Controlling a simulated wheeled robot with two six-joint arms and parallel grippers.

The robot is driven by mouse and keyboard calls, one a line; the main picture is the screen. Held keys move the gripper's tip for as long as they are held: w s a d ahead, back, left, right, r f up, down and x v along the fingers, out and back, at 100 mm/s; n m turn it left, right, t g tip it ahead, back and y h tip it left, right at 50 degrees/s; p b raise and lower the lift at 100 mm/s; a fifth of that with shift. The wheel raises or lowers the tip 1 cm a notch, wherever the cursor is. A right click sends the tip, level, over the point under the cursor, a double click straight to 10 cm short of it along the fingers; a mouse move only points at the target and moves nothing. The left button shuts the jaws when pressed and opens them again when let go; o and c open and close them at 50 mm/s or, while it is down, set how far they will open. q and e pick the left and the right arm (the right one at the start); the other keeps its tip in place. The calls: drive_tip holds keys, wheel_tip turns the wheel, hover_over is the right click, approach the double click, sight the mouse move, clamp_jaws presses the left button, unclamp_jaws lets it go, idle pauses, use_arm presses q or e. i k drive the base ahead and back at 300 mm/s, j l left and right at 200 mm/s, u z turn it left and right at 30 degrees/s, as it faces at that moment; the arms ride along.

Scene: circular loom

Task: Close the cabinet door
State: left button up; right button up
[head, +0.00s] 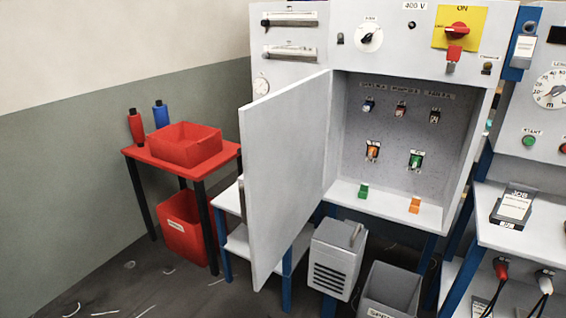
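The cabinet door (284,170) is a flat light-grey panel. It stands wide open, swung out toward me from the left side of the cabinet opening. The cabinet (398,205) is a grey box with its inside exposed. Inside are several small coloured switches on the back wall, and a green piece (363,191) and an orange piece (414,205) on its floor. The door hides part of the cabinet's left side. Neither of my grippers shows in the head view.
A red table (226,152) with a red bin (185,146) and two bottles stands left of the door. Below the cabinet are a grey vented box (334,262) and an open grey bin (391,290). A control panel with a shelf (535,232) is at right. Floor at lower left is mostly clear.

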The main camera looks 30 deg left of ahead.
sight(283, 132)
drive_tip(key=j+z, duration=0.15)
drive_tip(key=j, duration=1.1)
drive_tip(key=k+j+z, duration=0.2)
drive_tip(key=j, duration=1)
drive_tip(key=i, duration=0.1)
